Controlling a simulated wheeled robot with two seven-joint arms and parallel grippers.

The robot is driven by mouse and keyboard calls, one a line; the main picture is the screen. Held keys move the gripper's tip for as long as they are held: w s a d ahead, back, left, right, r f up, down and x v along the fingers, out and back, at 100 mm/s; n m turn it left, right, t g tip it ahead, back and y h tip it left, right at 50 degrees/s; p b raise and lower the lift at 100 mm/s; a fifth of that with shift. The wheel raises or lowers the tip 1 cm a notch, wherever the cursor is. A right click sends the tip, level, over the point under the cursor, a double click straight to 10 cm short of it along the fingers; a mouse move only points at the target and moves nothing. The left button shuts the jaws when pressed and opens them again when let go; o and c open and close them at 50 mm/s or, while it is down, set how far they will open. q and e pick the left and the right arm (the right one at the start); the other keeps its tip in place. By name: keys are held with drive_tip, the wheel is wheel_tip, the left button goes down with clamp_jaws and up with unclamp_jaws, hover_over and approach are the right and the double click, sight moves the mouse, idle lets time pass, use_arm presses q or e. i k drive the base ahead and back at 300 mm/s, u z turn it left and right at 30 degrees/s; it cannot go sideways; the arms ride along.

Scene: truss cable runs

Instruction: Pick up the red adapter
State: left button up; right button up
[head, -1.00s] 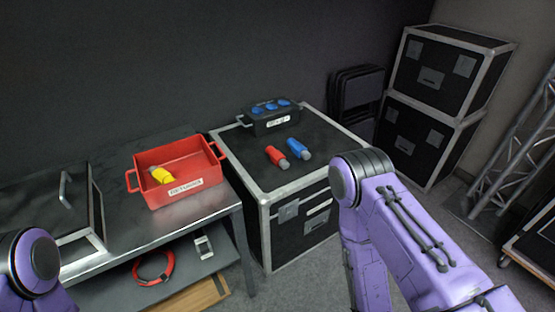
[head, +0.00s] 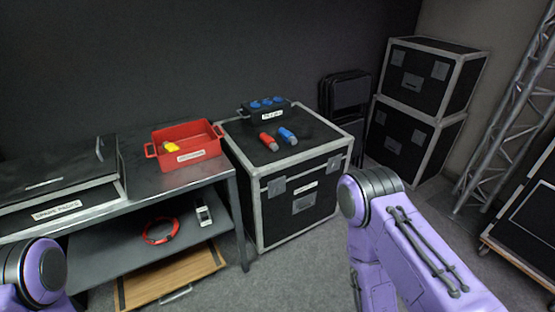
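The red adapter (head: 268,141) lies on top of the black flight case (head: 318,152), with its grey end toward the front. A blue adapter (head: 288,135) lies close on its right, apart from it. My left arm shows only as a purple joint at the lower left. My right arm's purple elbow and links show at the lower right. Neither gripper is in the picture, so I cannot see the fingers. Nothing touches the red adapter.
A black box with blue sockets (head: 266,109) stands behind the adapters. A red returns bin (head: 188,158) holding a yellow adapter (head: 172,147) sits on the bench (head: 145,181) to the left. Stacked cases (head: 415,137) and a truss (head: 505,110) stand right. Grey floor is clear in front.

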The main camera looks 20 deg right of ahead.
sight(268, 141)
drive_tip(key=u, duration=0.45)
drive_tip(key=k, duration=0.2)
drive_tip(key=z, duration=1.4)
drive_tip(key=i, duration=1.7)
drive_tip(key=u, duration=0.75)
